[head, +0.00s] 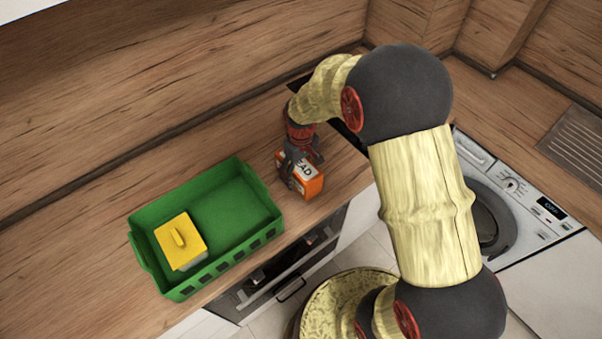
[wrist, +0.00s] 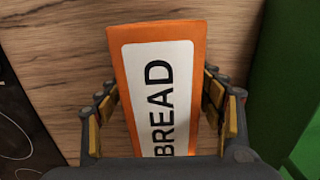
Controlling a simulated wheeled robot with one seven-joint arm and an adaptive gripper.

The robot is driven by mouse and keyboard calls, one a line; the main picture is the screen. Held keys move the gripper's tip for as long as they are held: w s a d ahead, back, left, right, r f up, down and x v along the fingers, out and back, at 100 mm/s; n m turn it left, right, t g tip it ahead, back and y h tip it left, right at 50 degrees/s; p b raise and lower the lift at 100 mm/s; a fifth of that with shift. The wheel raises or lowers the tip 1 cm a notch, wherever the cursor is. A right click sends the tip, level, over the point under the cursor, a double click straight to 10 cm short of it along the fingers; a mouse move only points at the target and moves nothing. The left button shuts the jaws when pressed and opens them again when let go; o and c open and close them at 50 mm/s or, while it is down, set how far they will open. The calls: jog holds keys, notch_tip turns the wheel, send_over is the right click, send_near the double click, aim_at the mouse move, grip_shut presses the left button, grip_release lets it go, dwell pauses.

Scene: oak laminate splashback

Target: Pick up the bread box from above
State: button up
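The bread box (head: 311,186) is orange with a white label reading BREAD. It stands on the wooden counter, right of the green crate. My gripper (head: 300,167) points down over it from above. In the wrist view the box (wrist: 156,90) lies between the two fingers of my gripper (wrist: 163,110). The fingers are spread, one on each side. Some counter shows between the left finger and the box; the right finger is very close to the box's edge, and I cannot tell if it touches.
A green crate (head: 266,206) stands on the left of the counter, holding a white container with a yellow lid (head: 181,240). The crate's wall also shows at the right of the wrist view (wrist: 290,75). A dark cooktop (wrist: 22,125) lies on the box's other side. The wooden splashback (head: 150,80) rises behind.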

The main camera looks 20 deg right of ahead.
jog(key=c, duration=1.4)
